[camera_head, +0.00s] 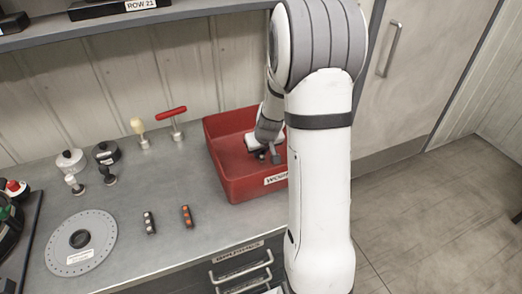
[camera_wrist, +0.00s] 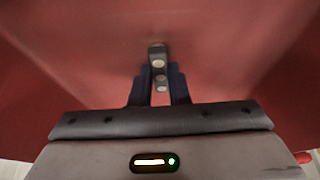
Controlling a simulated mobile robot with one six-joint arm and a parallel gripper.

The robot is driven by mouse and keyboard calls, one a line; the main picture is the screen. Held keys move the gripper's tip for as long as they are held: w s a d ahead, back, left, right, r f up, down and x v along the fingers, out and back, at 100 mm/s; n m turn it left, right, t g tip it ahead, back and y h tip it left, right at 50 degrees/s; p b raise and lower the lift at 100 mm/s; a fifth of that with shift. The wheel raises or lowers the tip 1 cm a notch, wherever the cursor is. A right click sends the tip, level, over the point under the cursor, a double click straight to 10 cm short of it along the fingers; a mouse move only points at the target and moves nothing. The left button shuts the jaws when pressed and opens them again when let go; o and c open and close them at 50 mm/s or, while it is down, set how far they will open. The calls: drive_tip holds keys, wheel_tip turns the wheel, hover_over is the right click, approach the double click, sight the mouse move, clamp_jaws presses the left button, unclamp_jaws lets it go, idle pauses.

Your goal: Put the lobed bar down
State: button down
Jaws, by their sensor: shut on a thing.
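My gripper (camera_wrist: 159,84) is shut on the lobed bar (camera_wrist: 158,62), a small dark bar with a row of pale round lobes. The bar stands out lengthwise between the dark fingers, its far end beyond the fingertips. In the head view my gripper (camera_head: 268,157) is inside the red bin (camera_head: 229,171), pointing down. The bar is small and hard to make out there. Red bin surfaces fill the wrist view around it. I cannot tell whether the bar touches the bin floor.
Two small dark bars, one with pale dots (camera_head: 149,222) and one with orange dots (camera_head: 187,216), lie on the metal bench. A grey perforated disc (camera_head: 81,243) lies left. A red T-handle tool (camera_head: 174,122), a pale-handled tool (camera_head: 139,130) and knobbed pots (camera_head: 71,161) stand behind. Bench between is clear.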

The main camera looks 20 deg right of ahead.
drive_tip(key=shift+s, duration=0.1)
drive_tip(key=shift+f, duration=0.15)
drive_tip(key=c, duration=1.4)
unclamp_jaws()
